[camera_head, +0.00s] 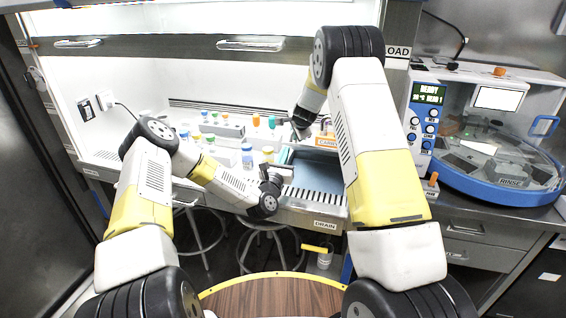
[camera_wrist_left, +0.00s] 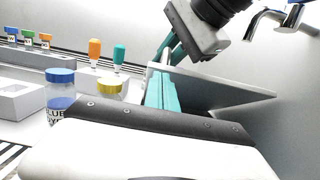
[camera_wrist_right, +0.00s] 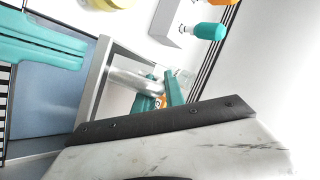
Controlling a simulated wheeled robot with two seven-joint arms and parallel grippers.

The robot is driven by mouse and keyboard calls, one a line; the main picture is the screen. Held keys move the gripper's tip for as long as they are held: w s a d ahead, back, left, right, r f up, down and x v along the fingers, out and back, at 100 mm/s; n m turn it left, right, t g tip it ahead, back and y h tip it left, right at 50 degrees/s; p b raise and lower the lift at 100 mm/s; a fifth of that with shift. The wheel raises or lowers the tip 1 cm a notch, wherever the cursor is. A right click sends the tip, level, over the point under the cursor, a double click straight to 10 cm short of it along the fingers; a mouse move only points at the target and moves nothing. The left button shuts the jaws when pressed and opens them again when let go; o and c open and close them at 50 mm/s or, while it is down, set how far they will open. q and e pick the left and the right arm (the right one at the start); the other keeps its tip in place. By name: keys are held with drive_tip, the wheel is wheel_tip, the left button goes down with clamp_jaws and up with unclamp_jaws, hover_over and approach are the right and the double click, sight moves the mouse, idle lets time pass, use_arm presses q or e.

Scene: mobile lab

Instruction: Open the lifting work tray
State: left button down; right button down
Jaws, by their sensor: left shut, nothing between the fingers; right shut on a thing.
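The work tray (camera_head: 318,177) is a blue-grey panel in the bench front, above the DRAIN label. In the left wrist view a grey panel (camera_wrist_left: 225,92) shows in side view. How far it is raised I cannot tell. My right gripper (camera_head: 300,128) is at the tray's far left side. In the right wrist view its teal fingers (camera_wrist_right: 163,92) are shut at a silver bar of a metal frame (camera_wrist_right: 125,78), partly hidden by the wrist. My left gripper (camera_head: 287,170) is shut and empty over the tray's left side; its fingers (camera_wrist_left: 163,92) show teal.
A blue-capped jar (camera_head: 247,157) and a yellow-capped jar (camera_head: 268,155) stand close left of the tray. Racks with coloured caps (camera_head: 222,130) stand behind. A round blue-rimmed machine (camera_head: 490,185) is at the right. A stool (camera_head: 265,228) stands under the bench.

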drive_tip(key=shift+a, duration=0.1)
use_arm(q)
drive_tip(key=shift+w+r+g, duration=0.4)
drive_tip(key=shift+w+r, duration=0.05)
drive_tip(key=shift+r, duration=0.35)
drive_tip(key=shift+w+r, duration=0.1)
use_arm(e)
drive_tip(key=shift+s+a+f, duration=0.1)
drive_tip(key=shift+f, duration=0.05)
drive_tip(key=c, duration=1.4)
unclamp_jaws()
drive_tip(key=shift+s+f, duration=0.1)
use_arm(q)
drive_tip(key=shift+d, duration=0.1)
